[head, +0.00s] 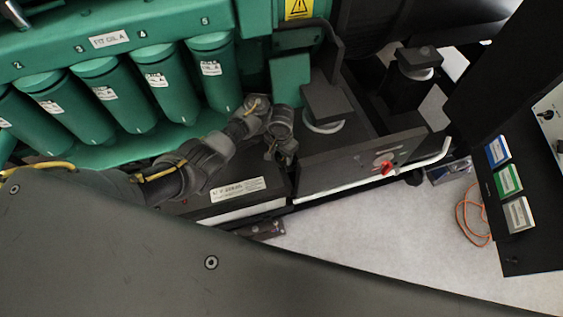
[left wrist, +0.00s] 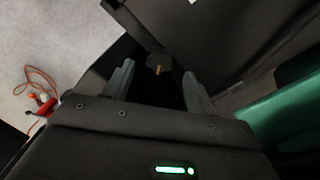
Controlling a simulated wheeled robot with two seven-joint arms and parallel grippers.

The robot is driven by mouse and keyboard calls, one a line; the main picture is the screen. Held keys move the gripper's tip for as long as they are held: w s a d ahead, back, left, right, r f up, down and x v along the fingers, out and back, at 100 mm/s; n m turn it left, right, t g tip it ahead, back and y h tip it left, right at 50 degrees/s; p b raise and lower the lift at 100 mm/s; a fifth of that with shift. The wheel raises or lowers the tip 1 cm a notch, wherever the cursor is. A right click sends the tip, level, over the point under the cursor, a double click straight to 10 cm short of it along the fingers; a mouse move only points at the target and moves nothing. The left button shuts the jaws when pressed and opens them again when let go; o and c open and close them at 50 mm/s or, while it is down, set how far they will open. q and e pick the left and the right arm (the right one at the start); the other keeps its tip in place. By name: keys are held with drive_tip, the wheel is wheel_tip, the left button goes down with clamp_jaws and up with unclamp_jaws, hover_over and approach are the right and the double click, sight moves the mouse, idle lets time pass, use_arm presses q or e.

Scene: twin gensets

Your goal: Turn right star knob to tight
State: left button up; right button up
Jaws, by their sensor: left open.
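A small dark knob with an orange mark (left wrist: 158,63) shows in the left wrist view, on a dark surface just beyond and between the fingertips. It looks like the star knob, but its lobes are too dark to make out. My left gripper (left wrist: 158,86) is open, one finger on each side of the line to the knob, with no clear contact. In the head view my left gripper (head: 281,151) is at the dark genset frame, left of the panel with a red switch. The knob cannot be made out there. My right gripper is not in view.
Green cylinders (head: 125,95) of the engine stand behind my left arm. A dark panel with a red rotary switch (head: 387,168) is to the right. Coloured labelled blocks (head: 508,180) are at far right. An orange cable (head: 472,215) lies on the pale floor.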

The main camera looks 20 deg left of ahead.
sight(281, 161)
use_arm(q)
drive_tip(key=shift+f+b, duration=0.5)
drive_tip(key=shift+f, duration=1.35)
drive_tip(key=c, duration=1)
